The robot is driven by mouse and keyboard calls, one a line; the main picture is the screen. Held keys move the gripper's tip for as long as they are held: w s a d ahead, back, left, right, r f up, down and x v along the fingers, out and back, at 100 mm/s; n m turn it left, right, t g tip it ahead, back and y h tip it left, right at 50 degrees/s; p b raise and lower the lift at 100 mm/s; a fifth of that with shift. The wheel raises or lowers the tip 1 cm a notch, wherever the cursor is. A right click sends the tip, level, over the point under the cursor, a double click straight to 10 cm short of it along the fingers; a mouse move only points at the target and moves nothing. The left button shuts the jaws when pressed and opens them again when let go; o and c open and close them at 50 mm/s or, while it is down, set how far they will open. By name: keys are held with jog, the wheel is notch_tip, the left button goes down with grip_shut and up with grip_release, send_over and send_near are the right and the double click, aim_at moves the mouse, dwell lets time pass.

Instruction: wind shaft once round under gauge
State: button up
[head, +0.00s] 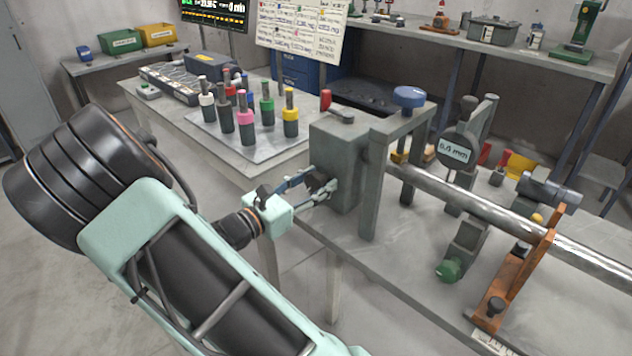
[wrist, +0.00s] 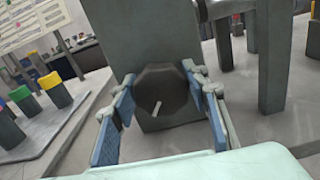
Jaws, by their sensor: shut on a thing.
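The long grey metal shaft (head: 480,207) runs from the grey headstock block (head: 338,165) toward the right edge. The round dark gauge (head: 457,150) stands beside the shaft on a post; its face appears to read 0.0 mm. A dark many-sided knob (wrist: 162,92) with a white mark sits on the block's near-left face. My gripper (head: 318,186) is at this knob in the head view, which mostly hides it. In the wrist view my gripper (wrist: 163,105) has its blue-padded fingers on both sides of the knob, shut on it. The white mark slants up to the right.
An upright frame with a blue knob (head: 409,97) stands just right of the block. An orange bracket (head: 515,275) and a green knob (head: 449,270) are farther right. A tray (head: 208,128) of several colour-topped pegs lies behind. Floor in front of the bench is clear.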

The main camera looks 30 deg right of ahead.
jog(key=m+b, duration=0.1)
jog(key=m, duration=0.5)
jog(key=shift+s+f+b, duration=0.15)
jog(key=shift+b, duration=0.2)
jog(key=m+b, duration=0.3)
jog(key=m, duration=0.2)
jog(key=shift+s+m, duration=0.1)
jog(key=shift+m, duration=0.3)
jog(key=o, duration=1.2)
jog(key=shift+c, duration=0.2)
jog(key=v, duration=1.2)
jog(key=shift+d, duration=0.1)
